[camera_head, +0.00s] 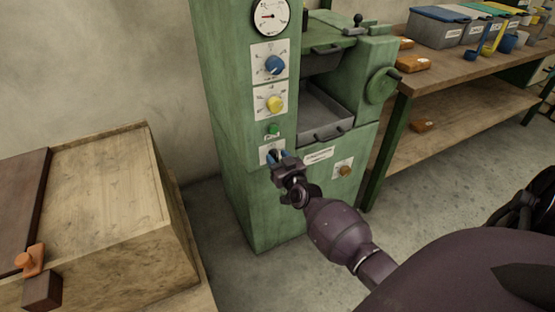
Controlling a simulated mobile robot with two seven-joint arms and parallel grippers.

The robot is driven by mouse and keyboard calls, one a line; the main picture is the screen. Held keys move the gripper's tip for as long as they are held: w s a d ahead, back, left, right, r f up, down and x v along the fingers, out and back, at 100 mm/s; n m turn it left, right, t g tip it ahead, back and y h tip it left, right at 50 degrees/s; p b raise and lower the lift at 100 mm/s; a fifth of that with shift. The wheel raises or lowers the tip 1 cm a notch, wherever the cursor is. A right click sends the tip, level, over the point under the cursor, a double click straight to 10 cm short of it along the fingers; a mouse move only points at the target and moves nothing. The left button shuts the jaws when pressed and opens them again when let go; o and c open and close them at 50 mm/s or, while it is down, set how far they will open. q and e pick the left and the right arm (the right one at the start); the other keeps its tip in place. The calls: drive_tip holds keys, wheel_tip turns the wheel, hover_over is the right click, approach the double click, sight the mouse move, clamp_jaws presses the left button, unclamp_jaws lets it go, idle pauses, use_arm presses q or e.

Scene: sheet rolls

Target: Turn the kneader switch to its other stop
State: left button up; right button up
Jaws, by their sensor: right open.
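The green machine (235,130) stands in the middle of the head view. On its front panel, top to bottom, are a blue knob (274,64), a yellow knob (275,103), a green button (273,129) and a small white switch plate (264,152). I cannot read which control is labelled kneader. My left gripper is not in view.
A brown knob (345,170) sits lower right on the machine, below a handwheel (381,86) and an open tray (322,118). A wooden chest (110,215) stands at left. A workbench (455,68) with bins is at right. Some floor is clear between chest and machine.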

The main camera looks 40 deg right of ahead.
drive_tip(key=shift+c, duration=0.3)
clamp_jaws()
